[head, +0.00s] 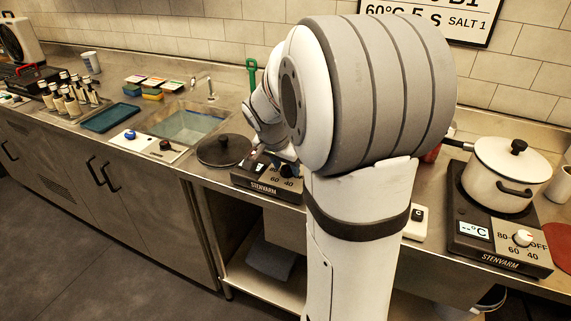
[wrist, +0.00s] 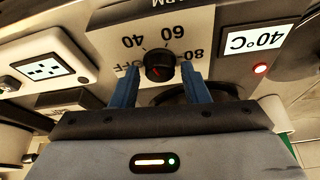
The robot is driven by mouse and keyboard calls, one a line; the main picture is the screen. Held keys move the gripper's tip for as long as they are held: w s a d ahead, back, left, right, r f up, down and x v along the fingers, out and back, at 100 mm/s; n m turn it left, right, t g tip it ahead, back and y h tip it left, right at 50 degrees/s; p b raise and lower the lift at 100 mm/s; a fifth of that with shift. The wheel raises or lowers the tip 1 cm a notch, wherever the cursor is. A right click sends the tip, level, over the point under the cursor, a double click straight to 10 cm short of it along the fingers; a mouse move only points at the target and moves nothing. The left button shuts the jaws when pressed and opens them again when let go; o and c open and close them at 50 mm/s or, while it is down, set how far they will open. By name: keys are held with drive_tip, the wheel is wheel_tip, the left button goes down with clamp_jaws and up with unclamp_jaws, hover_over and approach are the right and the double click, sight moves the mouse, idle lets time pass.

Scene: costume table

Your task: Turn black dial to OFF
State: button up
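The black dial (wrist: 159,66) is on the front panel of a hotplate and appears upside down in the wrist view. Printed marks 40, 60, 80 and OFF surround it; OFF is partly covered by a finger. A small reddish mark shows on the dial, but its exact heading is hard to tell. The display (wrist: 256,41) reads 40°C, with a red light (wrist: 261,69) lit beside it. My gripper (wrist: 160,72) is open, its two blue fingers on either side of the dial with small gaps. In the head view the black dial (head: 290,170) is partly hidden by my arm.
A second hotplate (head: 497,243) with a white dial (head: 522,238) and a lidded white pot (head: 508,170) stands at right. A sink (head: 190,125) and bottles are farther left.

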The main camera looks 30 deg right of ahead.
drive_tip(key=c, duration=0.7)
drive_tip(key=shift+c, duration=0.2)
drive_tip(key=n, duration=0.2)
drive_tip(key=n+t+y, duration=0.1)
drive_tip(key=n, duration=0.2)
drive_tip(key=shift+s+d+r+t+p, duration=0.1)
drive_tip(key=shift+s+d+t+p, duration=0.05)
drive_tip(key=shift+t+p, duration=0.2)
drive_tip(key=n+y, duration=0.1)
drive_tip(key=n, duration=0.1)
drive_tip(key=shift+d+n, duration=0.1)
drive_tip(key=shift+n, duration=0.2)
drive_tip(key=n+b, duration=0.1)
drive_tip(key=n+y+b, duration=0.1)
drive_tip(key=n, duration=0.1)
drive_tip(key=shift+d+f+t+y, duration=0.15)
drive_tip(key=shift+f+t+y, duration=0.15)
drive_tip(key=shift+t, duration=0.05)
drive_tip(key=shift+r+n+y+b, duration=0.15)
drive_tip(key=shift+n+y+b, duration=0.55)
drive_tip(key=shift+n+b, duration=1.1)
drive_tip(key=shift+n, duration=0.3)
